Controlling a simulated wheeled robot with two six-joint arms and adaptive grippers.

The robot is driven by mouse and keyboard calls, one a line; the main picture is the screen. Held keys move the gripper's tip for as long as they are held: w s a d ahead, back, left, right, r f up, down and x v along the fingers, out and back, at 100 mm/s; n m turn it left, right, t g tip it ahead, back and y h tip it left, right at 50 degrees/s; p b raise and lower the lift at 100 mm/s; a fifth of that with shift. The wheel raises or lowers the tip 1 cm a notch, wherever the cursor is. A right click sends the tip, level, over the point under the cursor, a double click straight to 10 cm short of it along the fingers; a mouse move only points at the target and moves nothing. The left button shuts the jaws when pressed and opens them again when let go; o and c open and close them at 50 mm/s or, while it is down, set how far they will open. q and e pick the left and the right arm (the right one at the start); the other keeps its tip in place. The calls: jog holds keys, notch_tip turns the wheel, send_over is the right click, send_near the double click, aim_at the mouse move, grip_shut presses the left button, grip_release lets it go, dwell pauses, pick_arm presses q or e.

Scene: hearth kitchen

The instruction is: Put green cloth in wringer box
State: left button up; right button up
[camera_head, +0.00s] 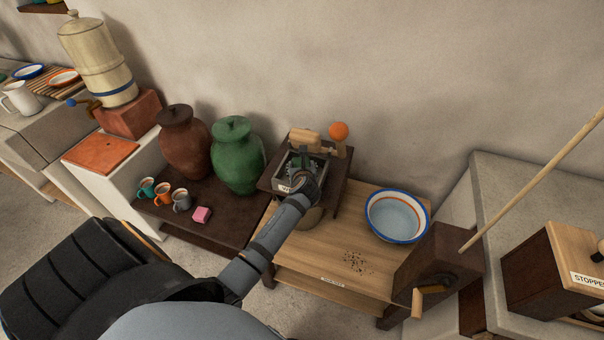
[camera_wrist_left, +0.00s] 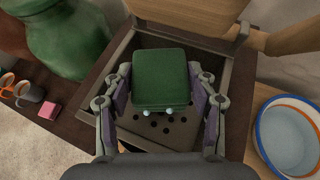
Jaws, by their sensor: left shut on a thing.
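The green cloth (camera_wrist_left: 160,78) is a folded dark-green block in the left wrist view. My left gripper (camera_wrist_left: 160,90) is shut on it, with a finger on each side. The cloth is over the inside of the wringer box (camera_wrist_left: 177,130), a grey metal box with a perforated floor. I cannot tell whether the cloth touches that floor. In the head view the wringer box (camera_head: 284,183) sits on a dark wooden stand, and my left gripper (camera_head: 304,176) reaches into it from the front. My right gripper is not in view.
A wooden block (camera_head: 305,141) and a lever with an orange knob (camera_head: 339,131) stand at the box's back. A green jar (camera_head: 237,158) is close on the left. A blue-rimmed basin (camera_head: 397,215) is on the right. A pink block (camera_head: 202,214) and several mugs lie left.

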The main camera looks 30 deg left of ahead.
pick_arm(q)
jog(key=shift+w, duration=0.1)
notch_tip(320, 180, down, 3)
jog(key=shift+w+r, duration=0.1)
jog(key=shift+r, duration=0.05)
jog(key=shift+f, duration=0.4)
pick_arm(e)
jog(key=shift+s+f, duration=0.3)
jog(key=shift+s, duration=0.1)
pick_arm(q)
jog(key=shift+f+b, duration=0.1)
jog(key=shift+b, duration=0.2)
jog(key=o, duration=1.4)
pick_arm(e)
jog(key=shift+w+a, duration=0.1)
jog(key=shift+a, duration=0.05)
